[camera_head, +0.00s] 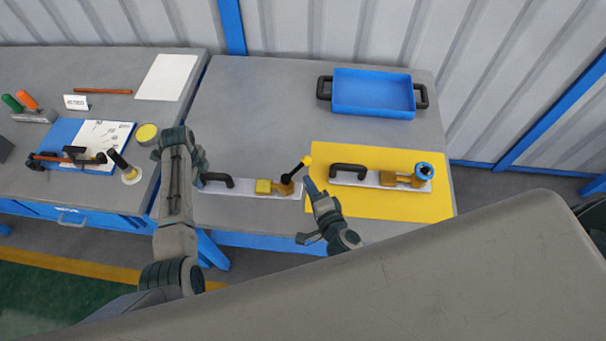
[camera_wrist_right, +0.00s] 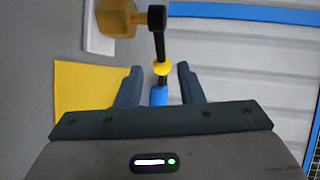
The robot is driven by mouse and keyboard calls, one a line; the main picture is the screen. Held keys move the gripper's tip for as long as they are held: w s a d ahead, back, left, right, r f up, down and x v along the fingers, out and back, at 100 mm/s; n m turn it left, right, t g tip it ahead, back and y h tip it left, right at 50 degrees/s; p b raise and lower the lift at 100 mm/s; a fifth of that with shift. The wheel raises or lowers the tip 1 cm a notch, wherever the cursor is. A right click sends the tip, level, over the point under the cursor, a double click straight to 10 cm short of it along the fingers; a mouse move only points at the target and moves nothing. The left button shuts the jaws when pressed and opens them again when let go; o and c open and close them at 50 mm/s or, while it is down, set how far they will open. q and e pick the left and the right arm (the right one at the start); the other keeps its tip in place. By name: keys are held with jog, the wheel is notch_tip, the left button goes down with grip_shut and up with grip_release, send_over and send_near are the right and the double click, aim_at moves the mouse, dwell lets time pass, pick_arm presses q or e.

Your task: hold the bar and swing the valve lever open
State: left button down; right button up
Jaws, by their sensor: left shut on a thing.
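The pale bar (camera_head: 247,189) lies near the front edge of the table, with a black handle at its left end and a brass valve (camera_head: 265,187) near its right end. The valve lever (camera_head: 297,170) is black with a yellow tip and slants up to the right; it also shows in the right wrist view (camera_wrist_right: 159,45). My left gripper (camera_head: 203,179) is shut on the bar at its handle end. My right gripper (camera_head: 307,180) is just right of the lever. Its fingers (camera_wrist_right: 160,88) are apart, with a blue piece between them below the yellow tip; I cannot tell what it belongs to.
A yellow mat (camera_head: 385,207) carries a second bar (camera_head: 383,181) with a blue round knob, close right of my right gripper. A blue tray (camera_head: 373,93) stands at the back. The table's middle is clear. A side table (camera_head: 110,62) at left holds tools.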

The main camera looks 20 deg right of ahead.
jog(key=shift+v, duration=1.7)
jog(key=shift+c, duration=0.2)
